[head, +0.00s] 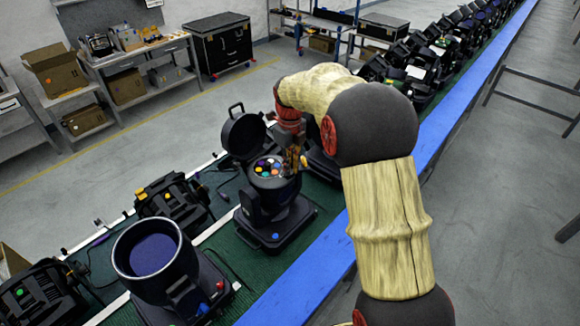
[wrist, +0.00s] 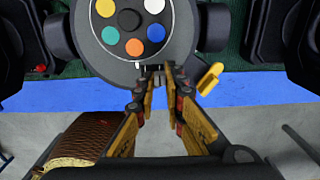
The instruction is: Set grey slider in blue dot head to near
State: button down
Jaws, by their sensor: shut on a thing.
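The blue dot head (head: 268,200) stands on the green belt in the middle of the head view, with a blue dot on its base. Its round lid is swung open and its top shows a disc of coloured filters. The same disc (wrist: 136,22) fills the top of the wrist view. My gripper (wrist: 158,72) is at the near rim of this head, its fingertips close together. It is shut on the small grey slider, which is mostly hidden between the fingertips. In the head view my gripper (head: 295,163) is at the right side of the disc, partly covered by my arm.
A yellow lever (wrist: 210,78) sticks out from the head just right of my fingertips. Another head (head: 150,255) with an open barrel stands at the front left. A blue rail (head: 310,290) borders the belt. Shelves and a black cabinet (head: 222,45) stand at the back.

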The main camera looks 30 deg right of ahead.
aim_at(285, 178)
jog(key=shift+s+a, duration=0.25)
jog(key=shift+a, duration=0.3)
jog(key=shift+s+a, duration=0.2)
jog(key=shift+a, duration=0.35)
jog(key=c, duration=1.8)
grip_release()
jog(key=shift+c, duration=0.2)
jog(key=shift+r, duration=0.15)
notch_tip(285, 178, up, 12)
jog(key=shift+n, duration=0.3)
